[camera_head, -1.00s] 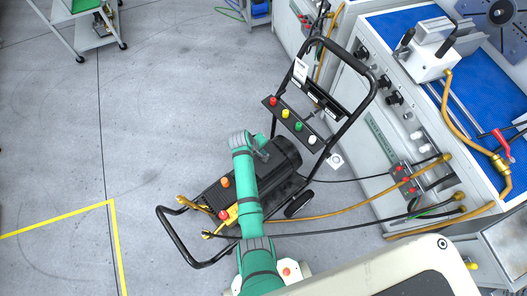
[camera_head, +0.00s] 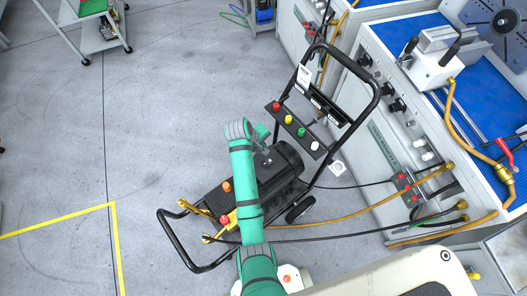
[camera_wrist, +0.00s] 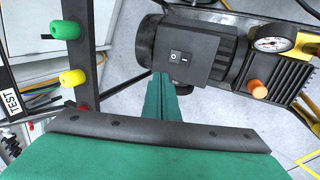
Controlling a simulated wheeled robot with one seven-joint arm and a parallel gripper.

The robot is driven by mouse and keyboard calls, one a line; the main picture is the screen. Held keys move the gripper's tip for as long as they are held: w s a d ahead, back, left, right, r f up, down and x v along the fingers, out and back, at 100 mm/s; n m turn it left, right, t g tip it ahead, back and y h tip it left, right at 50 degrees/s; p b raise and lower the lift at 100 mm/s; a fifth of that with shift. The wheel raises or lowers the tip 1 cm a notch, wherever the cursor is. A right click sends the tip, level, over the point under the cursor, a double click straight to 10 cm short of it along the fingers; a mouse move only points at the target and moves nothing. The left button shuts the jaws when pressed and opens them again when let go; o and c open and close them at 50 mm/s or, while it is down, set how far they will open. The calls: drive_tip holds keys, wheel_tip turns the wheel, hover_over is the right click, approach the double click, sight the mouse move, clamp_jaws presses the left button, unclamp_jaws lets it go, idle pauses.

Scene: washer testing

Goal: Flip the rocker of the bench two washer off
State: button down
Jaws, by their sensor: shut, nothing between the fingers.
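The bench two washer (camera_head: 282,160) is a black wheeled pressure washer beside the bench. Its rocker (camera_wrist: 179,57) shows in the wrist view as a small black switch with white O and I marks, on a dark box on the motor. I cannot tell which side is pressed. My gripper (camera_wrist: 160,78) is shut and empty, its green fingers pointing toward the switch box, with the tips just below the rocker in the picture. I cannot tell whether they touch the box.
The washer's black handle frame (camera_head: 371,100) carries a panel with red, yellow, green and white knobs (camera_head: 301,132). A pressure gauge (camera_wrist: 271,38) and an orange cap (camera_wrist: 258,89) are right of the motor. Hoses run to the bench (camera_head: 385,140).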

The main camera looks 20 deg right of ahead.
wheel_tip(320, 180, up, 2)
drive_tip(key=shift+w, duration=0.1)
idle(0.6)
drive_tip(key=s+a+f+t, duration=0.1)
drive_tip(key=s+f+t, duration=0.4)
drive_tip(key=s, duration=0.4)
drive_tip(key=s+a+r+t+y, duration=0.1)
drive_tip(key=s+a+t, duration=0.1)
drive_tip(key=s+a, duration=0.5)
drive_tip(key=s+a+r+m+t+y, duration=0.1)
drive_tip(key=s+a+r+m+t, duration=0.1)
drive_tip(key=s+r, duration=0.7)
drive_tip(key=s+a+r+m+t+y, duration=0.2)
drive_tip(key=s+a+r+t, duration=0.2)
drive_tip(key=s+r, duration=0.6)
wheel_tip(320, 180, up, 4)
drive_tip(key=shift+a+r+t, duration=0.1)
drive_tip(key=shift+a+t, duration=0.15)
drive_tip(key=shift+t, duration=0.15)
